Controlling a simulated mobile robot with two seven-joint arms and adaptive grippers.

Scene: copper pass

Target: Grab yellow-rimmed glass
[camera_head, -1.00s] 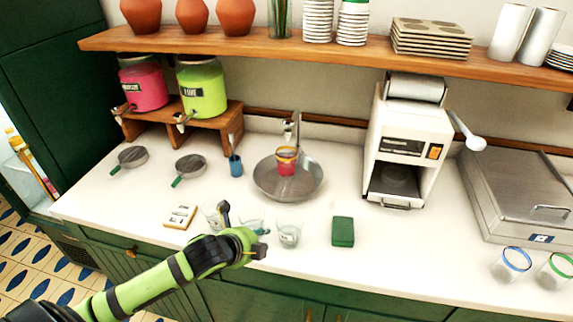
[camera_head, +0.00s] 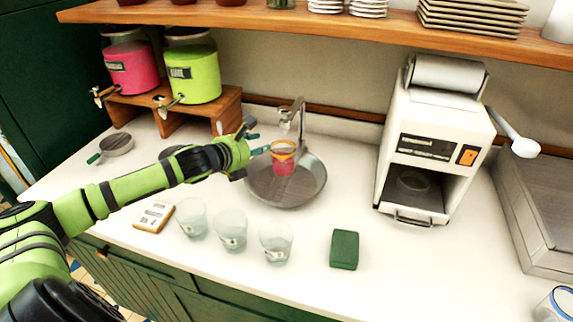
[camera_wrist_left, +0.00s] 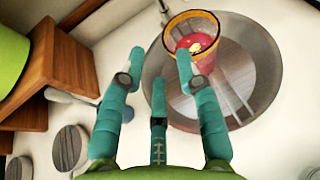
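The yellow-rimmed glass (camera_head: 284,160), with pinkish-red contents, stands upright in the round metal sink (camera_head: 262,193) under the tap. In the left wrist view the glass (camera_wrist_left: 203,50) is just beyond the fingertips, ahead and to the right. My left gripper (camera_head: 258,138) is at the glass's left side, near rim height. It also shows in the left wrist view (camera_wrist_left: 159,60) with its teal fingers spread apart and nothing between them. Whether a fingertip touches the glass I cannot tell. My right gripper is not in view.
Three clear glasses (camera_head: 231,230) stand in front of the sink. A green sponge (camera_head: 344,250) lies to their right. The tap (camera_head: 287,124) rises behind the glass. A wooden dispenser stand (camera_head: 228,106) is at the left, a white machine (camera_head: 428,146) at the right.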

